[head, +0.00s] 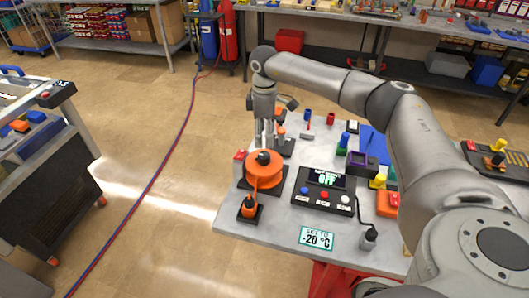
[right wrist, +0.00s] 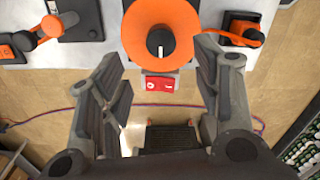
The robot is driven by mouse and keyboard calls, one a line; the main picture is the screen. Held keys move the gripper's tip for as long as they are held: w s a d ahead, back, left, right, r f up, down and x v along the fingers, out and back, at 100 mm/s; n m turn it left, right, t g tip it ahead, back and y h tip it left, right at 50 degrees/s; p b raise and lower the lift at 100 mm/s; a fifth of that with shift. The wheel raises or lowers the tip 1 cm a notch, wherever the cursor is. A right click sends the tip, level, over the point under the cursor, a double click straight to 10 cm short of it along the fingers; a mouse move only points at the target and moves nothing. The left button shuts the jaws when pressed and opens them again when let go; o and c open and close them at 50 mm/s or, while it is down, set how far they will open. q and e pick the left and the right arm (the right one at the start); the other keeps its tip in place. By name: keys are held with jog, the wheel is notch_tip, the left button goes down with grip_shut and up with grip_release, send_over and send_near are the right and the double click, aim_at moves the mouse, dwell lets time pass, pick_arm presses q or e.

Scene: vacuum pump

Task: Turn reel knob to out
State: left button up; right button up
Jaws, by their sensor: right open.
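The orange reel (head: 262,180) stands on a black base at the left end of the grey table. Its black round knob (head: 263,157) sits on top; in the right wrist view the knob (right wrist: 160,41) carries a white pointer line toward the bottom of the picture. My right gripper (head: 267,143) points down just behind the reel. In the right wrist view its two fingers are spread wide, one on each side of the reel's lower edge, with nothing between the pads. The knob lies beyond the fingertips. My left gripper is not in view.
A red-and-white block (right wrist: 160,83) sits beside the reel. An orange plug part (head: 249,207) on a black base stands in front. A control box (head: 322,191) showing "OFF" stands to the right, with a -20 °C sign (head: 317,238) near the front edge.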

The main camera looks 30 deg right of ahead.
aim_at(265, 155)
notch_tip(265, 155, down, 9)
jog(key=shift+p, duration=1.25)
jog(key=c, duration=1)
jog(key=shift+c, duration=0.2)
